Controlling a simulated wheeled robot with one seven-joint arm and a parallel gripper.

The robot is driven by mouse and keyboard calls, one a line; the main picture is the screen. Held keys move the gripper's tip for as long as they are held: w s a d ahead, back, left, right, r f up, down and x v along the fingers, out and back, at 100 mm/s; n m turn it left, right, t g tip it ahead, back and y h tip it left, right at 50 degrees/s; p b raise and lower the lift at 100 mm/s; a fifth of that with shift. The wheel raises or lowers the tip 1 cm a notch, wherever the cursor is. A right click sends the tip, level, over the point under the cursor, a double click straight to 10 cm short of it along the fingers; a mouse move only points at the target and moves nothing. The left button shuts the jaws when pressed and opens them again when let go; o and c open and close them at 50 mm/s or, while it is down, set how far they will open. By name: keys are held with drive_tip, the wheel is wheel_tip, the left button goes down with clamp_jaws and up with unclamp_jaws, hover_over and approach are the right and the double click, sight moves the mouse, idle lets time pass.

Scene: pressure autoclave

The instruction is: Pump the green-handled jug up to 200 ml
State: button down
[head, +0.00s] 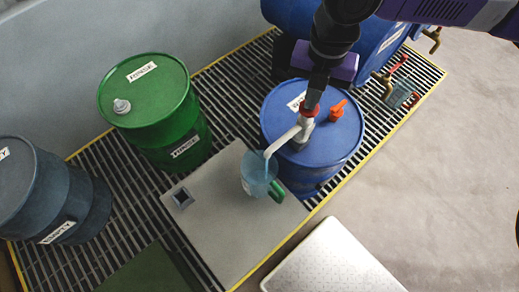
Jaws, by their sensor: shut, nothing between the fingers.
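The clear jug (255,182) with the green handle (277,192) stands on a grey plate, its handle toward the lower right. It looks bluish, but the liquid level and scale are too small to read. A blue drum (342,148) carries a hand pump with a red collar (309,109) and a pale spout (284,141). The spout's end is over the jug, and a thin blue streak shows below it. My gripper (314,98) is shut and empty, pointing down at the pump's top, which it partly hides. I cannot tell whether they touch.
An orange-red fitting (337,110) sticks up from the drum lid beside the pump. A green drum (150,105) and a dark blue-grey drum (50,190) stand left. A lying blue drum (365,35) with brass taps is behind. The grey plate (225,240) has bare room in front.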

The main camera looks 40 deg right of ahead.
drive_tip(key=shift+f+b, duration=0.95)
drive_tip(key=shift+f, duration=0.4)
drive_tip(key=shift+r, duration=0.15)
drive_tip(key=shift+r+p, duration=2.05)
drive_tip(key=shift+r, duration=0.2)
drive_tip(key=shift+f, duration=0.15)
drive_tip(key=shift+f+b, duration=1.9)
drive_tip(key=shift+f, duration=0.4)
drive_tip(key=shift+r, duration=0.2)
